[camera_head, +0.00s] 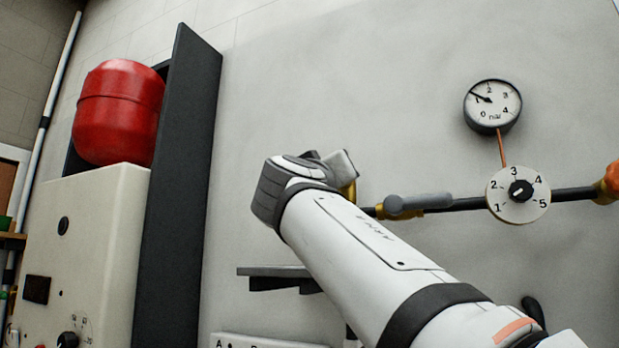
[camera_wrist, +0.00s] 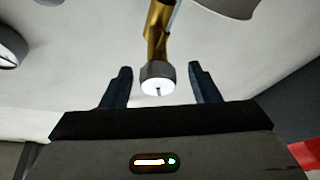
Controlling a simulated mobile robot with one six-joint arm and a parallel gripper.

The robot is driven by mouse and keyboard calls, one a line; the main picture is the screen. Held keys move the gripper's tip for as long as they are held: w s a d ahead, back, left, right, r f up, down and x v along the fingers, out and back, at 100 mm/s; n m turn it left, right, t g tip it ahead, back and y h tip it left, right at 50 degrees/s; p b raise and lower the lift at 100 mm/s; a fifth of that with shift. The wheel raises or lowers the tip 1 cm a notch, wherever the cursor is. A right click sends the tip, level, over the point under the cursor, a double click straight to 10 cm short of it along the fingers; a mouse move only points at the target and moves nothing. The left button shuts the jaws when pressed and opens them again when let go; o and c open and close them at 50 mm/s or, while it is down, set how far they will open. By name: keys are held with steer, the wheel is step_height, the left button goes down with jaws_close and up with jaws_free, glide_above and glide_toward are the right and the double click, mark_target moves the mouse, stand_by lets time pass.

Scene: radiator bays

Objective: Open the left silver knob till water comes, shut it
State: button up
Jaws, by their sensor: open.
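In the wrist view a short silver knob (camera_wrist: 158,78) with a pale round end face sits on a brass fitting (camera_wrist: 157,30). My gripper (camera_wrist: 160,68) is open, with one dark finger on each side of the knob and a visible gap to both. In the camera_head view my wrist hides the knob; only a bit of brass (camera_head: 350,190) shows beside it. No water is visible in either view.
A dark pipe runs right past a grey lever (camera_head: 405,203), a numbered dial (camera_head: 518,194) and an orange fitting (camera_head: 612,180). A pressure gauge (camera_head: 492,105) hangs above. A dark shelf (camera_head: 275,272) is below my wrist. A dark panel (camera_head: 180,180) and red tank (camera_head: 118,112) stand left.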

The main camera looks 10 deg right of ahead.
steer(key=shift+w+d+r, duration=0.35)
steer(key=shift+w, duration=0.1)
steer(key=c, duration=0.9)
steer(key=shift+c, duration=0.2)
